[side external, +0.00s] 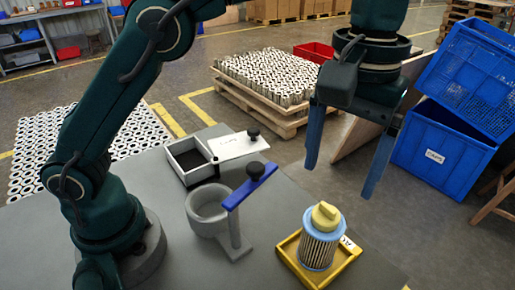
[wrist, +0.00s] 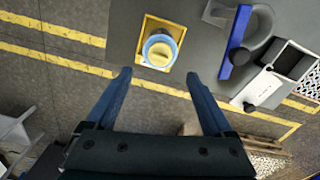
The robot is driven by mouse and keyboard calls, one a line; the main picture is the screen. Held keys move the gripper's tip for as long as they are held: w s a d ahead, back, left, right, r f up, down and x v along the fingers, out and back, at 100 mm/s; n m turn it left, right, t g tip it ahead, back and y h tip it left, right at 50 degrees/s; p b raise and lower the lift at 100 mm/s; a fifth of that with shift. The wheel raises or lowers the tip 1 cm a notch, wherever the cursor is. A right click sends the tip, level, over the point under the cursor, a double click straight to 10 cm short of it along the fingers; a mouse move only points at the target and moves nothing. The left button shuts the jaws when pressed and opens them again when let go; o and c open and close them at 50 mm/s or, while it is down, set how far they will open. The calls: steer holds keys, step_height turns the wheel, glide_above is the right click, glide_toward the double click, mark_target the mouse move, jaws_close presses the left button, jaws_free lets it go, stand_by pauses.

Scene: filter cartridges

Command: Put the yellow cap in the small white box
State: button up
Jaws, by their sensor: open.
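The yellow cap (side external: 325,216) sits on top of a pleated filter cartridge (side external: 318,250) with a blue rim. The cartridge stands upright in a yellow tray (side external: 347,280) at the table's front right. The cap also shows in the wrist view (wrist: 159,53). My gripper (side external: 340,180) is open and empty, above and behind the cap. In the wrist view its fingertips (wrist: 158,75) are spread on both sides, below the tray. The small white box (side external: 187,150) stands at the back of the table, with a dark inside and its white lid (side external: 238,145) slid to the right.
A grey round holder (side external: 206,212) with a blue bar (side external: 250,186) on a post stands between box and tray. Black knobs top the bar and lid. Blue crates (side external: 440,145) and a pallet of cartridges (side external: 265,85) stand beyond the table.

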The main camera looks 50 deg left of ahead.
mark_target(330, 205)
steer(key=shift+f, duration=3.8)
jaws_close()
